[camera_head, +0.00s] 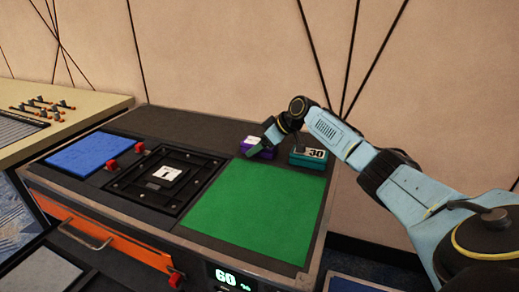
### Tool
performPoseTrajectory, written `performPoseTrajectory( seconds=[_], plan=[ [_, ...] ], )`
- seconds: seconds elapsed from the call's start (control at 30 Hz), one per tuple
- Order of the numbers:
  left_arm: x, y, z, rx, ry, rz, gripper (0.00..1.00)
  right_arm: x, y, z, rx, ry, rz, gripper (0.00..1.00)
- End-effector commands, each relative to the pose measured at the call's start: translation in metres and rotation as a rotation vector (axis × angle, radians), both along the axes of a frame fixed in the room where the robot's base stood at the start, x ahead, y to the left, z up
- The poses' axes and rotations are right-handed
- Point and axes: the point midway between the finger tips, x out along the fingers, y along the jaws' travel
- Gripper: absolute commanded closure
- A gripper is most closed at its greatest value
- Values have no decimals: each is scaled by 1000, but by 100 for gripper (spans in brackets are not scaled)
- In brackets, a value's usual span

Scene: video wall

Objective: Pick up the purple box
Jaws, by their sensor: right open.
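The purple box (247,142) sits at the back of the dark cabinet top, behind the green square. Part of it is hidden behind my right gripper (261,146). My right arm reaches in from the right, and the gripper points down at the box, overlapping it in the picture. The gripper is open; I cannot tell whether its fingers touch the box or stand around it. My left gripper is not in view.
A teal box marked 30 (308,157) stands close to the right of the purple box. A green square (255,209), a black frame with a white tile (163,175) and a blue square (84,153) cover the cabinet top. A wall rises behind.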

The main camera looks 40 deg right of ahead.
Motion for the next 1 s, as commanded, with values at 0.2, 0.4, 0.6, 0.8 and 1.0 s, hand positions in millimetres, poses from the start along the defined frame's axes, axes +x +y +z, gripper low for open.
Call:
performPoseTrajectory(
  seconds=[0.2, 0.4, 0.6, 0.8, 1.0],
  plan=[
    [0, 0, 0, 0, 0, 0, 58, 0, 0, 0, 0, 0, 0, 36],
    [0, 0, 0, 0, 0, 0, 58, 0, 0, 0, 0, 0, 0, 62],
    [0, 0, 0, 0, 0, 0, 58, 0, 0, 1, 0, -1, -1, 75],
    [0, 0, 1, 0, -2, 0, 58, 0, -1, 3, 0, -1, -1, 75],
    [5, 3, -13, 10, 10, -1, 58, 0, -1, 18, -1, -3, -1, 75]
  ],
)
